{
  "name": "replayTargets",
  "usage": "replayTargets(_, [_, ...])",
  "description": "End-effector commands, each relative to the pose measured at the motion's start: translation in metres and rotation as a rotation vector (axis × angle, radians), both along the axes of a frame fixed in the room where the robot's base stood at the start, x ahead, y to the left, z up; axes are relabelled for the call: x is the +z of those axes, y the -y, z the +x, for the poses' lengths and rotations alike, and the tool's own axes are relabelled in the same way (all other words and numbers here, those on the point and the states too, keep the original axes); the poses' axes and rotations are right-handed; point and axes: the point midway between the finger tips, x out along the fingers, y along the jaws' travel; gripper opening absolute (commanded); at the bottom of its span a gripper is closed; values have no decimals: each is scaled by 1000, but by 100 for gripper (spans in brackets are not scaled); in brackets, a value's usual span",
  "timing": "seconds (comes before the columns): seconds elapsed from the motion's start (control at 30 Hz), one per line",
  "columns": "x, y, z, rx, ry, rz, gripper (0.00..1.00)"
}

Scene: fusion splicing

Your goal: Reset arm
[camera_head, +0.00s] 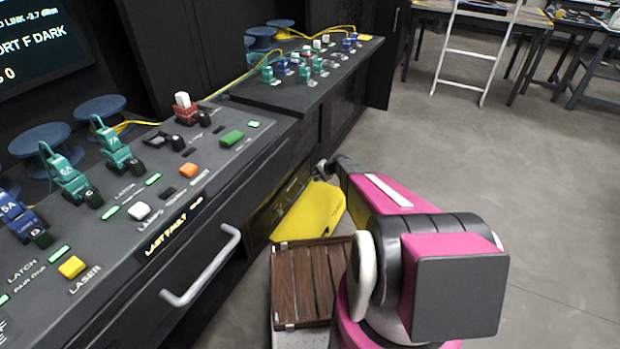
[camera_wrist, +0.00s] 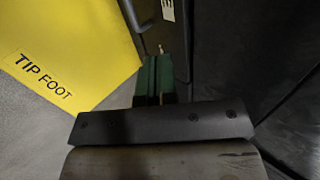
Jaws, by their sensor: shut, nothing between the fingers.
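My pink and black arm (camera_head: 440,243) reaches forward and down beside the console's front in the head view. My gripper (camera_wrist: 156,78) shows in the wrist view as two dark green fingers pressed together, with nothing held. A thin light-coloured tip shows just beyond the fingers; I cannot tell what it belongs to. In the head view the gripper end is small and dark, low by the cabinet front, and its fingers cannot be made out. A yellow panel marked "TIP FOOT" (camera_wrist: 60,60) lies left of the fingers in the wrist view, apart from them.
The console (camera_head: 230,170) carries green, blue and red connectors, coloured buttons and a front handle (camera_head: 205,268). The yellow piece (camera_head: 310,212) and a brown slatted crate (camera_head: 300,285) stand low beside my arm. A further bench (camera_head: 300,92) holds more connectors. Open floor lies right.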

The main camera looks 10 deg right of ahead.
Motion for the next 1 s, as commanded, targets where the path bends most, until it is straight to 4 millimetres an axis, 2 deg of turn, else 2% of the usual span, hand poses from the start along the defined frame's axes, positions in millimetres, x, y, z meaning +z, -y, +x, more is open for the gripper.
replayTargets(0.27, [9,4,-7,6,-1,-5,0])
replayTargets(0.37, [27,0,-24,42,-5,-33,0])
replayTargets(0.47, [61,-8,-61,119,-20,-99,0])
replayTargets(0.6, [122,-16,-133,263,-58,-247,0])
replayTargets(0.67, [146,-16,-164,320,-79,-317,0])
replayTargets(0.8, [199,-9,-237,434,-134,-490,0])
replayTargets(0.9, [230,0,-282,492,-173,-606,0])
replayTargets(1.0, [253,10,-314,528,-204,-699,0])
